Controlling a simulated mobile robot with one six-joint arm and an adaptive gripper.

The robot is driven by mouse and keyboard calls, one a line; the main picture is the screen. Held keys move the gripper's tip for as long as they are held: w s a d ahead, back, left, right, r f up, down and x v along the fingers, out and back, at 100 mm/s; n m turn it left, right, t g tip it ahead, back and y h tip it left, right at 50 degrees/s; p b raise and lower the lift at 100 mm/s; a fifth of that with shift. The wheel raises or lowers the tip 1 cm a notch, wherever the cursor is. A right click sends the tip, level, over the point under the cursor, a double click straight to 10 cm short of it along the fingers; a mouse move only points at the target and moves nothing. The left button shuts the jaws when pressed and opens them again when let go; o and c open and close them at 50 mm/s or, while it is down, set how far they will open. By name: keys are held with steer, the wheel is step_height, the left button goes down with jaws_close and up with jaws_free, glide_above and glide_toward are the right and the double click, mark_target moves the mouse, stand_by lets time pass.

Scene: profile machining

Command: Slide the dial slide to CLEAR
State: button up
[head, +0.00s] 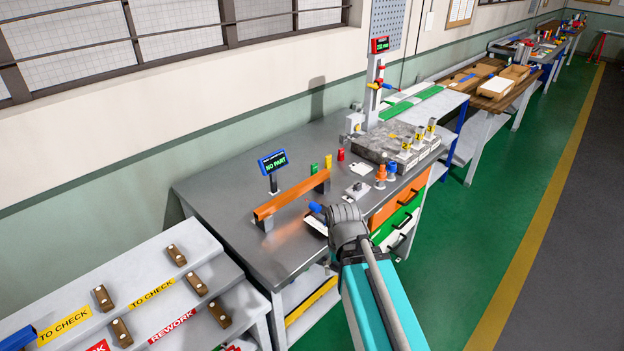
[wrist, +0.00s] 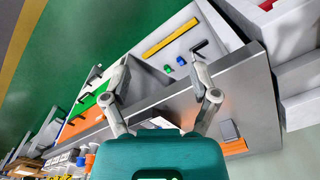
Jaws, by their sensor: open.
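I cannot tell for sure which part is the dial slide. A tall column gauge (head: 374,100) at the back of the steel bench carries red and blue parts partway up, below a small display with green text. No CLEAR mark can be read. My gripper (head: 340,214) is above the bench's front edge, well in front of the column, beside a small blue-ended item (head: 316,207) with a pale plate under it. Whether they touch cannot be told. In the wrist view my gripper (wrist: 159,66) has its fingers spread, with nothing between the tips. The column is not seen there.
An orange rail (head: 292,193) spans the bench, with a NO PART display (head: 273,163) behind it. A grey granite block (head: 375,146), several small blocks and orange and blue pieces stand at the right. A stepped rack (head: 165,292) stands front left. The green floor is clear.

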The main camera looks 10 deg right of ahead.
mark_target(318, 211)
steer(key=w+d+r+n+p, duration=0.1)
steer(key=w+r+n+p, duration=0.2)
steer(key=w, duration=1)
steer(key=w+d+r+n+p, duration=0.1)
steer(key=w+r+n+p, duration=0.3)
steer(key=w, duration=0.8)
steer(key=shift+w+d+r+p, duration=0.25)
steer(key=shift+w+r+p, duration=0.1)
steer(key=shift+r+p, duration=0.45)
steer(key=shift+f, duration=0.2)
step_height(318, 211, down, 13)
steer(key=b, duration=1.4)
steer(key=shift+f, duration=0.2)
jaws_close()
